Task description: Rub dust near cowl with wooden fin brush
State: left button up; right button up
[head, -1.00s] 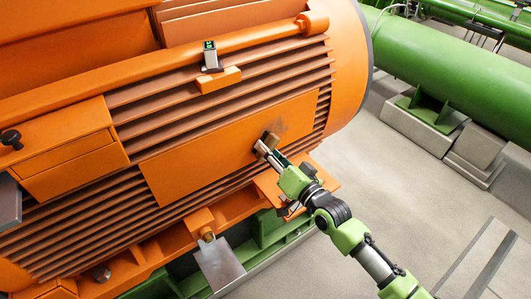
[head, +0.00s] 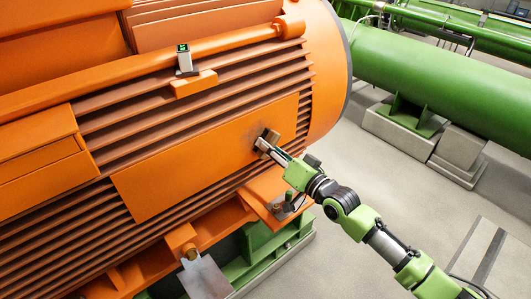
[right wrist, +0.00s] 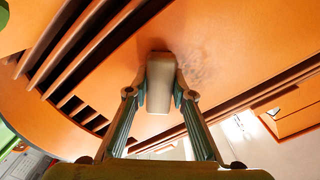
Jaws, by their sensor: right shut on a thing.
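My right gripper (head: 265,143) is shut on the wooden fin brush (head: 270,136), at the right part of the flat orange panel on the ribbed motor side. In the right wrist view the brush (right wrist: 160,83) is a tan block between the two fingers (right wrist: 160,98), with its far end at the orange surface. I cannot tell if it presses on it. A faint grey-brown dust smudge (right wrist: 197,70) shows just right of the brush there. The orange cowl (head: 326,75) is the smooth rounded end at the right of the fins. My left gripper is not in view.
Horizontal fins (head: 130,125) run above and below the panel (head: 190,165). A small device with a green display (head: 184,58) stands on a ledge above. An orange bracket (head: 270,190) juts out below the brush. Grey floor (head: 390,185) is open at right, before a green pipe (head: 440,85).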

aim_at(280, 136)
jog(key=shift+w+d+b, duration=0.25)
jog(key=shift+d+b, duration=0.05)
jog(key=shift+b, duration=0.1)
pick_arm(q)
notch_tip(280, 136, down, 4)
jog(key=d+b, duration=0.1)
jog(key=b, duration=0.2)
pick_arm(e)
jog(key=shift+w+d+r+p, duration=0.2)
jog(key=shift+w+d, duration=0.25)
jog(key=shift+d, duration=0.15)
jog(key=shift+w+d+r+p, duration=0.1)
jog(key=shift+w+d+r, duration=0.1)
jog(key=shift+w+d, duration=0.3)
jog(key=shift+d+r+p, duration=0.15)
jog(key=shift+r+p, duration=0.5)
jog(key=shift+s+a+r+p, duration=0.1)
jog(key=shift+s+a+p, duration=0.65)
jog(key=shift+p, duration=0.45)
jog(key=shift+s+a+p, duration=0.3)
jog(key=shift+a+p, duration=0.3)
jog(key=shift+a, duration=0.05)
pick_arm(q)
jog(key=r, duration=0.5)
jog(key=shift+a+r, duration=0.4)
pick_arm(e)
jog(key=shift+s+a+f, duration=0.25)
jog(key=shift+a, duration=0.05)
